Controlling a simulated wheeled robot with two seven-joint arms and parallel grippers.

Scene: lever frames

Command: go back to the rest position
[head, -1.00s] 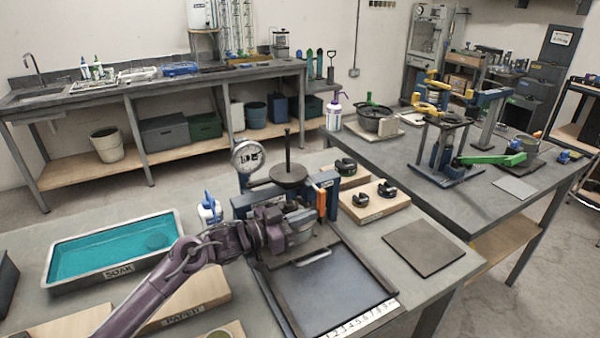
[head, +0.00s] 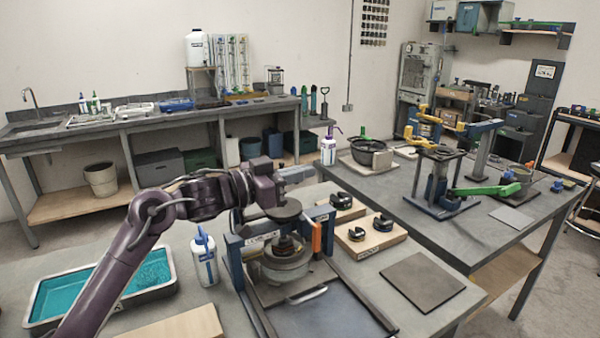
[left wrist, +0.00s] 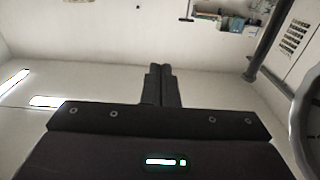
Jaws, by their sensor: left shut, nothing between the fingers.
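My left arm comes in from the lower left. Below the gripper stands the blue-framed press (head: 238,248) with a round metal pot (head: 285,262) in it. The gripper hides part of the press's upper end. My right gripper is in neither view.
A teal-filled tray (head: 35,300) is at the left, beside a white bottle (head: 205,258). Wooden blocks with black parts (head: 372,235) and a dark square mat (head: 422,282) lie to the right. A second table (head: 410,185) with a green-handled device stands behind. In the wrist view, mostly bare wall shows ahead.

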